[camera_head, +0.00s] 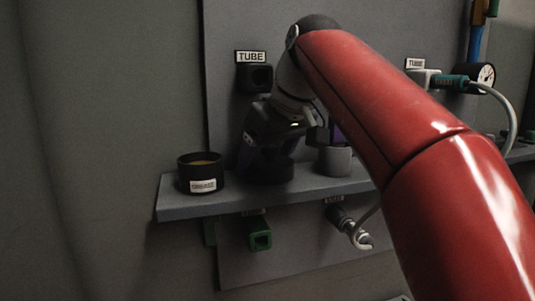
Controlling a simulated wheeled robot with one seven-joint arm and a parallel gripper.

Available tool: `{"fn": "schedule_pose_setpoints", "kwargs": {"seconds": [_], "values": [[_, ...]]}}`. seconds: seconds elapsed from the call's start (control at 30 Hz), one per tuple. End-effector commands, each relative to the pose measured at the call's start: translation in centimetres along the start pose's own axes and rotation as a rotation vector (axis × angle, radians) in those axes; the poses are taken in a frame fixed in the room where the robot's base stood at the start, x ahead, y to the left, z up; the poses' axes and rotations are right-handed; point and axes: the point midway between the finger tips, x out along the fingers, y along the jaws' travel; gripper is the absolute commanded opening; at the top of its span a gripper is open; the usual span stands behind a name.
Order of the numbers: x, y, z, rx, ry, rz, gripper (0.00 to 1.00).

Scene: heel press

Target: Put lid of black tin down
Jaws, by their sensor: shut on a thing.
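The black tin (201,174) stands upright on the left end of the grey shelf, with a pale label on its front. Its top is open and something brownish shows inside. My gripper (268,150) is to the right of the tin, low over the shelf, and is shut on a dark round piece that looks like the black tin's lid (273,171). The lid is close to the shelf top; I cannot tell whether it touches. The fingertips are dark and partly blend with it.
A grey cup (335,161) stands on the shelf (230,202) just right of the lid. A black block (254,78) is on the panel above, under a TUBE sign. Green and metal fittings hang below the shelf. A gauge with a hose (486,77) is at the right.

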Motion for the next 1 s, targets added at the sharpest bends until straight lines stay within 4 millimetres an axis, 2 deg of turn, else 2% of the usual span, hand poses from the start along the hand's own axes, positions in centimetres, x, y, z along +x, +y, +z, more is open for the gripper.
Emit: {"fn": "schedule_pose_setpoints", "kwargs": {"seconds": [0.33,0.37,0.5,0.83,1.0], "values": [[0.4,0.0,0.5,0.0,0.001,0.001,0.64],[0.3,0.0,0.4,0.0,0.001,0.001,0.79],[0.3,0.0,0.4,0.0,0.001,0.001,0.98],[0.0,0.0,0.2,0.0,0.002,0.001,0.99],[-2.2,0.1,0.1,0.001,0.004,0.003,0.99]]}}
